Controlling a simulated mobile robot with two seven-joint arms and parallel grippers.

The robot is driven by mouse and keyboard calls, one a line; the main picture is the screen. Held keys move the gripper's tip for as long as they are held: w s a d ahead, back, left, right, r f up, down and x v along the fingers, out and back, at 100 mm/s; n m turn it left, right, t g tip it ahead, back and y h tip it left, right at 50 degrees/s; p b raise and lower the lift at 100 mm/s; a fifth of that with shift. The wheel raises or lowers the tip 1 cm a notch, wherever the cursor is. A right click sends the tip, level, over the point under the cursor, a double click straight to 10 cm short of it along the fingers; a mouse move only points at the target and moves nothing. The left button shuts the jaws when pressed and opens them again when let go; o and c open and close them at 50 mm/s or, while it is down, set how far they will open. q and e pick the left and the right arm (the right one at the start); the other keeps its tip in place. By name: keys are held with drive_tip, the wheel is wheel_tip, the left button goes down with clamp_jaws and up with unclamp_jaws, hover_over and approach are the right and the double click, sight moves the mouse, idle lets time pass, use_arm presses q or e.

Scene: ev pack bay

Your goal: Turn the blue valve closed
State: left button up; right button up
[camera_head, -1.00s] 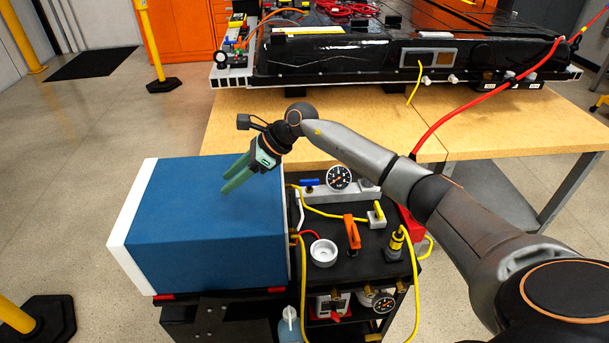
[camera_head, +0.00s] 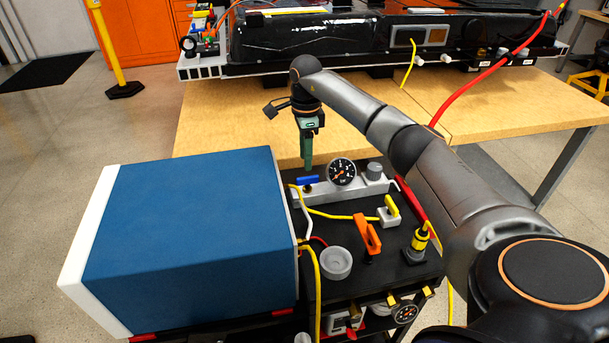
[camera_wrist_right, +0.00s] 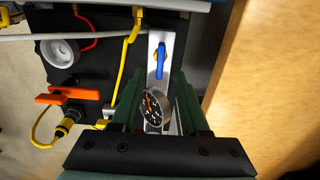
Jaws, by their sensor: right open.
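The blue valve (camera_head: 308,179) is a small blue lever handle at the left end of a silver manifold bar (camera_head: 325,193) on the black cart top. In the right wrist view the blue handle (camera_wrist_right: 159,62) lies along the bar, ahead of and between the fingers in the picture. My right gripper (camera_head: 307,167) has green fingers pointing down, just above or behind the valve; contact cannot be told. In the wrist view its fingers (camera_wrist_right: 157,82) are apart with nothing held. My left gripper is not in view.
A round gauge (camera_head: 342,171) stands on the bar beside the valve. A large blue box (camera_head: 190,230) is at left. An orange lever (camera_head: 367,236), yellow valve (camera_head: 391,208) and white cup (camera_head: 336,263) are nearer. A wooden table (camera_head: 235,115) lies behind.

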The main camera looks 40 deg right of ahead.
sight(305, 177)
wheel_tip(305, 177, down, 6)
drive_tip(key=shift+f, duration=0.2)
clamp_jaws()
idle(0.4)
